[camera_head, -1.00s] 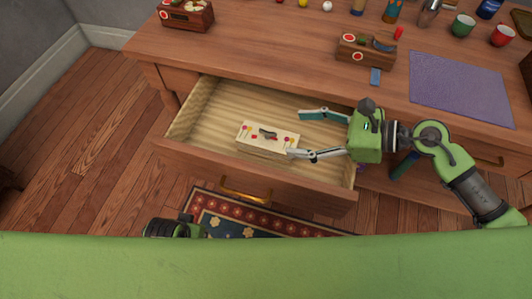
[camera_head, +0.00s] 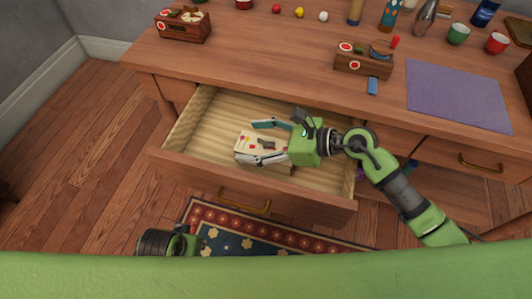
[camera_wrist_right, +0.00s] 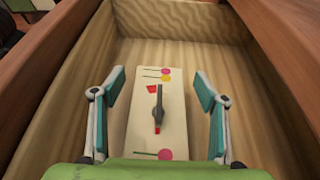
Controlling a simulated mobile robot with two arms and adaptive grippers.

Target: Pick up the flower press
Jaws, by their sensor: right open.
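The flower press (camera_head: 247,142) is a cream block with painted flowers and a dark handle on top. It lies in the open drawer (camera_head: 205,125). In the right wrist view the press (camera_wrist_right: 145,112) stands between the two fingers, with a gap on each side. My right gripper (camera_head: 258,142) is open over the press, one finger beyond it and one on its near side; it also shows in the wrist view (camera_wrist_right: 158,95). Its palm covers part of the press in the head view. My left gripper is not clearly seen; only a dark part of my left arm shows at the bottom.
The desk top (camera_head: 270,50) above holds a wooden box (camera_head: 183,25), a wooden holder (camera_head: 364,60), a purple mat (camera_head: 455,95), cups and bottles. A patterned rug (camera_head: 260,236) lies on the floor in front.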

